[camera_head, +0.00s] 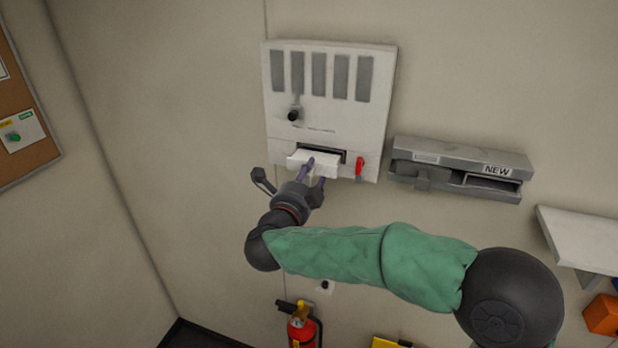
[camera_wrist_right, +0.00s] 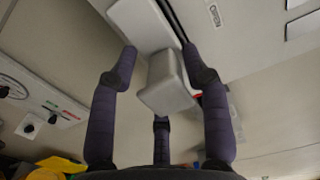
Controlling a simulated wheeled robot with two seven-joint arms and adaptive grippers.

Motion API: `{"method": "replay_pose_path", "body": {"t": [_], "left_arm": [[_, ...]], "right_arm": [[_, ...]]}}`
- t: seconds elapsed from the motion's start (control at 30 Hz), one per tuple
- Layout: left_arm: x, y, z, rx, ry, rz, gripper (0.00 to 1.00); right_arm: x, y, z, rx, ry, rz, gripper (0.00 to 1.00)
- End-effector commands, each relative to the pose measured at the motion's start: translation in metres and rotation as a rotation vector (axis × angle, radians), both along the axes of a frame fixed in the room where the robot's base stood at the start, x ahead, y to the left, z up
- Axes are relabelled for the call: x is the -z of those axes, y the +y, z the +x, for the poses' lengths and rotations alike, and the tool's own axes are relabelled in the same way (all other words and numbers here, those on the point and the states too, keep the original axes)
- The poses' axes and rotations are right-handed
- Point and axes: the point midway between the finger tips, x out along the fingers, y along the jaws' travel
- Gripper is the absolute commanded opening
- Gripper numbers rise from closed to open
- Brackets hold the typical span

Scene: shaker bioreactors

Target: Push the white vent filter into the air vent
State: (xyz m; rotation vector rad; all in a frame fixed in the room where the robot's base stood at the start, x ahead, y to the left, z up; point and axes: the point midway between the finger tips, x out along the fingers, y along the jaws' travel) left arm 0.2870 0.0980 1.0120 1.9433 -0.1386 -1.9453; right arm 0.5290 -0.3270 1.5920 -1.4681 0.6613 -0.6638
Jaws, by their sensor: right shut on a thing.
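The white wall unit (camera_head: 285,120) with several grey slats across its top is the air vent. A dark slot runs along its lower part. The white vent filter (camera_head: 329,169) sits at this slot, with its front part sticking out. In the right wrist view the filter shows a block-shaped grip (camera_wrist_right: 165,88) between my fingers. My right gripper (camera_head: 313,172) is shut on the filter from the front and below; its fingers also show in the wrist view (camera_wrist_right: 164,84). How deep the filter goes is hidden. My left gripper is out of view.
A red lever (camera_head: 359,168) sits right of the slot, close to the filter. A grey box marked NEW (camera_head: 440,160) is on the wall to the right. A fire extinguisher (camera_head: 301,331) stands below.

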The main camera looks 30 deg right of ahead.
Motion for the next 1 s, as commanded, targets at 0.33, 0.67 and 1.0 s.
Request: {"method": "replay_pose_path", "body": {"t": [0.33, 0.67, 1.0], "left_arm": [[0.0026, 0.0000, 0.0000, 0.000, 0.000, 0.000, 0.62], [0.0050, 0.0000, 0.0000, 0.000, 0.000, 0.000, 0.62], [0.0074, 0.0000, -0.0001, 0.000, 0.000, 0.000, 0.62]], "right_arm": [[-0.0001, -0.0007, 0.0005, 0.000, 0.000, 0.000, 0.13], [0.0003, -0.0040, 0.0031, 0.001, 0.000, 0.000, 0.13], [0.0001, -0.0075, 0.0059, 0.001, -0.001, 0.001, 0.13]]}}
